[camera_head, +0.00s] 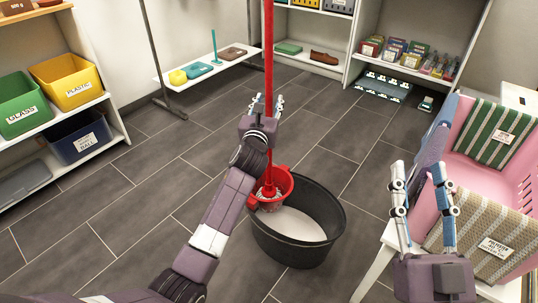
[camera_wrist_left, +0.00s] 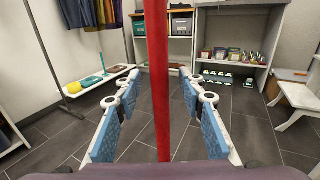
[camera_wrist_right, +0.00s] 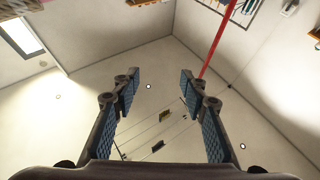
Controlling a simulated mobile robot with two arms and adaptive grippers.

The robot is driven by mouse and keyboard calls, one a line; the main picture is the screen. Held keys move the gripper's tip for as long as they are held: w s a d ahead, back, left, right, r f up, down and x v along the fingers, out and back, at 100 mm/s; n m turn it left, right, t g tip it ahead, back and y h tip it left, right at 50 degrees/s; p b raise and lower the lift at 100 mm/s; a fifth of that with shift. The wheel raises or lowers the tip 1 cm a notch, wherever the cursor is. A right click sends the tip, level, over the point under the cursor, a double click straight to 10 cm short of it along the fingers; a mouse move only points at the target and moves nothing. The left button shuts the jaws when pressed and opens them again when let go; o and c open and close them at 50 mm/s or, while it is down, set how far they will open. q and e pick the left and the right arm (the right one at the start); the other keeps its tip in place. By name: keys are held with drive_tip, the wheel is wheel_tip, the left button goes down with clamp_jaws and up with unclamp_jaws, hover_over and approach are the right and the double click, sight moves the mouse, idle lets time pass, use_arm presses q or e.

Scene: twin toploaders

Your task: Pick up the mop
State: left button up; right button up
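The mop stands upright, its long red handle (camera_head: 268,45) running down to a red wringer (camera_head: 272,188) on the rim of a black bucket (camera_head: 330,245). The mop's head is mostly hidden inside the wringer. My left gripper (camera_head: 266,103) is at the handle, well above the bucket. In the left wrist view the handle (camera_wrist_left: 158,80) passes between the two spread fingers, with a gap on both sides. My right gripper (camera_head: 421,172) is open and empty, fingers pointing up, in front of the pink basket. The right wrist view shows nothing between its fingers (camera_wrist_right: 160,90).
At the right, a pink basket (camera_head: 466,145) with striped cloths stands on a white table (camera_head: 378,262). Shelves with a green bin (camera_head: 22,108) and yellow bin (camera_head: 72,80) stand at the left. Tiled floor (camera_head: 120,215) is clear around the bucket.

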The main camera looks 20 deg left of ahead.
use_arm(q)
drive_tip(key=shift+w, duration=0.4)
clamp_jaws()
use_arm(e)
drive_tip(key=shift+s+r+t, duration=0.5)
drive_tip(key=shift+r, duration=0.35)
use_arm(q)
drive_tip(key=shift+r, duration=0.1)
